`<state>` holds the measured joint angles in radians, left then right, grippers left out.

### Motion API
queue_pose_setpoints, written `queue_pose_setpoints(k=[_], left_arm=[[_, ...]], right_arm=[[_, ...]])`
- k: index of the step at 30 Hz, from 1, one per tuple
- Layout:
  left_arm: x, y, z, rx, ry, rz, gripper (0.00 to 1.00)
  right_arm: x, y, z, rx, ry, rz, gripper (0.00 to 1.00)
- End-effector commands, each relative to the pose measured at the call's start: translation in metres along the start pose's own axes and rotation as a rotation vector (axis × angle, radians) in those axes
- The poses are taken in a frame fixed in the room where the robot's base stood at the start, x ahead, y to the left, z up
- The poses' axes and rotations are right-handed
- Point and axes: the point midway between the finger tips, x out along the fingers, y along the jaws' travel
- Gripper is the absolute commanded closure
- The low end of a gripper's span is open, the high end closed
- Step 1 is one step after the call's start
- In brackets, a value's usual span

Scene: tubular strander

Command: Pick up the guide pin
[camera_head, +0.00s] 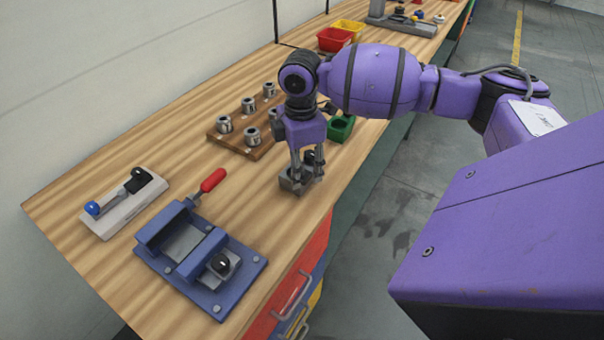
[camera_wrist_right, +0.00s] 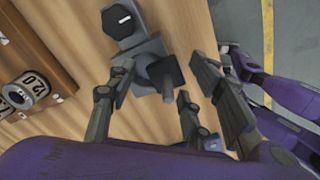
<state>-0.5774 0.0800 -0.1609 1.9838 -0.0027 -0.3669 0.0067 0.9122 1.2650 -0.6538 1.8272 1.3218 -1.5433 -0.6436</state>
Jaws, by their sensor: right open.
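A dark grey metal block (camera_head: 291,184) stands on the wooden bench under my right gripper (camera_head: 308,168). A black knob-like top (camera_head: 308,157) shows by the fingers. In the right wrist view the grey block (camera_wrist_right: 128,52) has a black faceted top with a white mark. A short grey part (camera_wrist_right: 156,72), perhaps the guide pin, sticks out beside it, between the open fingers of my right gripper (camera_wrist_right: 166,76). I cannot tell whether the fingers touch it.
A wooden board (camera_head: 252,152) with several metal bushings lies behind, beside a green bin (camera_head: 341,128). A blue fixture (camera_head: 215,300) with a red-handled lever and a pale block (camera_head: 105,222) with a black handle stand nearer. Red (camera_head: 334,39) and yellow bins stand farther back.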

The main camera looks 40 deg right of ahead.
Motion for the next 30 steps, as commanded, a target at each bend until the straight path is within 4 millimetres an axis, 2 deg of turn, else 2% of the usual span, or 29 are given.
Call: queue_pose_setpoints(k=[4,12,15,25,30], left_arm=[[0.0,0.0,0.0,0.0,0.001,0.001,1.0],[0.0,0.001,0.0,0.0,0.0,0.001,1.0],[0.0,0.001,0.0,0.0,-0.001,0.001,1.0],[-0.001,0.0,0.001,0.0,-0.002,0.0,1.0],[-0.001,0.0,-0.001,-0.001,0.0,0.0,1.0]], right_arm=[[-0.001,0.0,0.0,0.0,0.001,0.001,0.55],[-0.001,0.0,0.0,0.0,0.001,0.001,0.9],[-0.001,0.0,0.0,0.0,0.001,0.001,1.0],[-0.005,0.001,0.0,0.0,0.002,0.003,1.0],[-0.021,0.001,-0.001,0.0,0.002,0.005,1.0]])
